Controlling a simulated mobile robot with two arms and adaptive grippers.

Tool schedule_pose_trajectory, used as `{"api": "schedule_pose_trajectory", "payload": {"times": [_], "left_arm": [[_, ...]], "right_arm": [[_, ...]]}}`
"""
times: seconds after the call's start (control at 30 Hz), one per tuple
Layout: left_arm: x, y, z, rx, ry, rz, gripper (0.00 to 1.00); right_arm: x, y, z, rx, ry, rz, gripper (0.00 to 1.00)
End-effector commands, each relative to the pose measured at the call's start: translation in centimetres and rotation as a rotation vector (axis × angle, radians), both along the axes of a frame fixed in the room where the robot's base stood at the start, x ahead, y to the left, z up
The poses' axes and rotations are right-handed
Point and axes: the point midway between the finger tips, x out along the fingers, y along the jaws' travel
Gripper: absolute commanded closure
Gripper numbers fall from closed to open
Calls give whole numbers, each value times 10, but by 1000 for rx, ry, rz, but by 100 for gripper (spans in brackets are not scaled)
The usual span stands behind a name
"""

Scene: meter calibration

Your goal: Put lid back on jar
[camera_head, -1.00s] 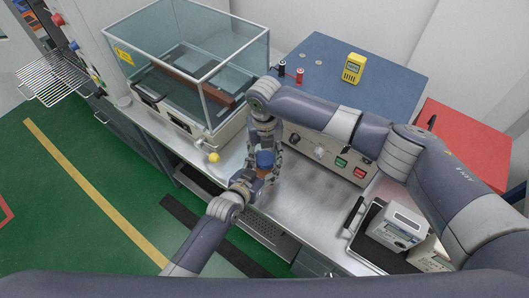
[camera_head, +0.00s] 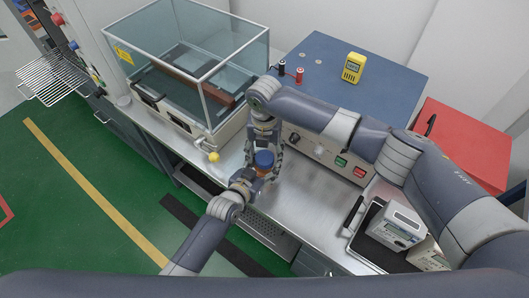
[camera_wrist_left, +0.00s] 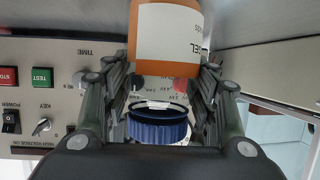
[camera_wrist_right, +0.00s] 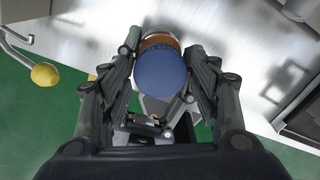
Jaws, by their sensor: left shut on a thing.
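The jar (camera_wrist_left: 165,35) is orange-brown with a white label. My left gripper (camera_wrist_left: 163,82) is shut on it and holds it above the bench, in the middle of the head view. The blue ribbed lid (camera_wrist_left: 157,130) is apart from the jar, with a gap between them and its open side facing the jar. In the head view, the lid (camera_head: 264,158) is right above the jar (camera_head: 262,172). My right gripper (camera_wrist_right: 161,62) comes down from above with its fingers on both sides of the lid, closed on it. The jar's mouth is hidden.
A glass-walled tank (camera_head: 190,60) stands at the back left, with a yellow ball-ended lever (camera_head: 213,157) at its front corner. A blue tester box (camera_head: 350,95) with a knobbed front panel is behind. Meters (camera_head: 397,227) sit on a dark tray at right. The steel bench (camera_head: 300,205) between is bare.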

Motion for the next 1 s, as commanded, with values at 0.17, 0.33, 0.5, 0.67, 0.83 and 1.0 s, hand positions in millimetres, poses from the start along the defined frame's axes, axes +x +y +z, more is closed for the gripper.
{"api": "schedule_pose_trajectory", "payload": {"times": [0.17, 0.33, 0.5, 0.67, 0.83, 1.0], "left_arm": [[-2, 0, -3, 2, 8, -1, 100], [-2, 0, -3, 2, 8, -1, 100], [-2, 0, -3, 2, 8, -1, 100], [-2, 0, -3, 1, 9, -1, 100], [-2, 0, -3, 1, 9, -1, 100], [-2, 0, -3, 1, 9, -1, 100]], "right_arm": [[0, 1, 0, 1, 0, 1, 35], [0, 1, 0, 1, 0, 1, 35], [0, 1, 10, 2, -1, 1, 35], [1, 1, 32, 3, -2, 2, 35], [0, 0, 45, 1, 1, 2, 35], [0, 0, 45, 0, 1, 1, 35]]}}
